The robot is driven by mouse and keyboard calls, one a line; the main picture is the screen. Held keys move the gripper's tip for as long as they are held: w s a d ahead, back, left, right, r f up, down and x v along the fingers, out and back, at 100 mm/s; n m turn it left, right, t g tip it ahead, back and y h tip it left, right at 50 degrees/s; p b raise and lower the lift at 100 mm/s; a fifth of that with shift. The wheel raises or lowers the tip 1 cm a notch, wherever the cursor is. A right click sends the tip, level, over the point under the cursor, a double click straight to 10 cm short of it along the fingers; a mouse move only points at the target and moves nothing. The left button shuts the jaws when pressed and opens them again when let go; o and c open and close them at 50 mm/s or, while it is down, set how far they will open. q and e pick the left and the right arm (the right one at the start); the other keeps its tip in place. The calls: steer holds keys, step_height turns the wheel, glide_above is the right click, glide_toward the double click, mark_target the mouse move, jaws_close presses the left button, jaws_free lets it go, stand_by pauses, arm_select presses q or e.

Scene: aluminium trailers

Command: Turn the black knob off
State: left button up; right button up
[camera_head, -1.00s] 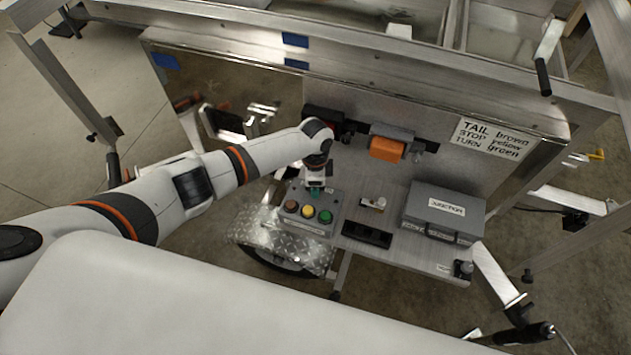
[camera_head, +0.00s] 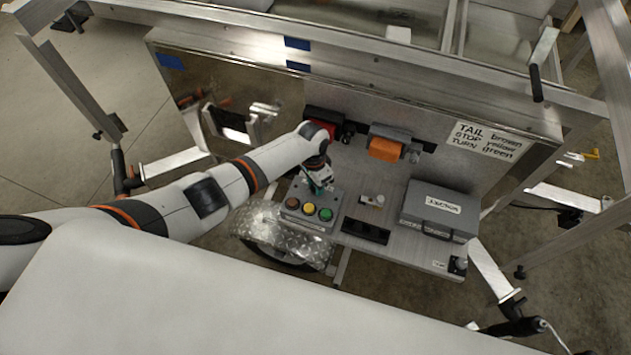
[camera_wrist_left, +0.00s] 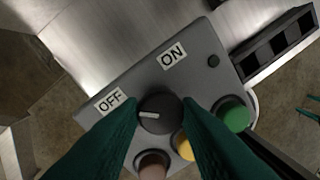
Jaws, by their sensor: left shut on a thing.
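A black knob (camera_wrist_left: 158,112) with a white pointer line sits on a grey control box (camera_head: 306,220). In the left wrist view the pointer points left, on the side of the OFF label (camera_wrist_left: 110,100) and away from the ON label (camera_wrist_left: 173,55). My left gripper (camera_wrist_left: 160,108) has its teal fingers on both sides of the knob, shut on it. In the head view my left gripper (camera_head: 314,187) is at the back of the control box, and the knob is hidden by it.
The box also carries a brownish-red button (camera_head: 292,203), a yellow button (camera_head: 309,209) and a green button (camera_head: 326,214). To the right are a black socket strip (camera_head: 366,231) and a grey junction box (camera_head: 440,211). An orange-fronted box (camera_head: 386,149) is on the panel behind.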

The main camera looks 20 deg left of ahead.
stand_by(0.4)
arm_select(q)
steer(key=o, duration=1)
steer(key=shift+c, duration=0.2)
step_height(320, 180, up, 12)
steer(key=shift+w+a, duration=0.3)
steer(key=shift+a, duration=0.15)
